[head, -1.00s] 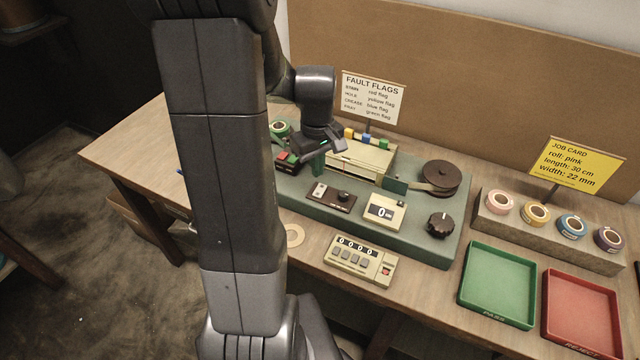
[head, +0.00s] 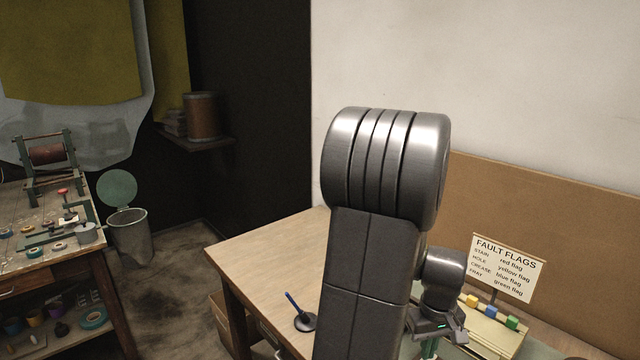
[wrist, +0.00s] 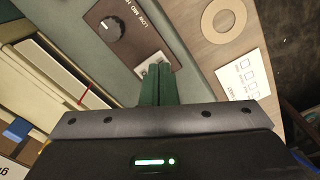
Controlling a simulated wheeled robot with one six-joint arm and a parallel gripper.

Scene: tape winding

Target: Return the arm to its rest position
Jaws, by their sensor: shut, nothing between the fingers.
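My gripper (wrist: 160,84) is in the wrist view with its green fingers together and nothing held between them. It is over the green machine base, with the fingertips in front of a small pale switch plate at the end of the dark control panel (wrist: 128,32). I cannot tell whether they touch it. In the head view my arm stands in front of the table, and the gripper (head: 429,346) is low at the right, beside the cream box (head: 497,335), partly cut off by the frame's bottom edge.
The fault flags sign (head: 507,265) stands behind the cream box, near several coloured blocks. A blue pen in a dark holder (head: 305,321) is on the wooden table (head: 270,260). A cardboard ring (wrist: 222,20) and a printed card (wrist: 243,78) lie beside the machine. Another workbench (head: 50,275) stands at far left.

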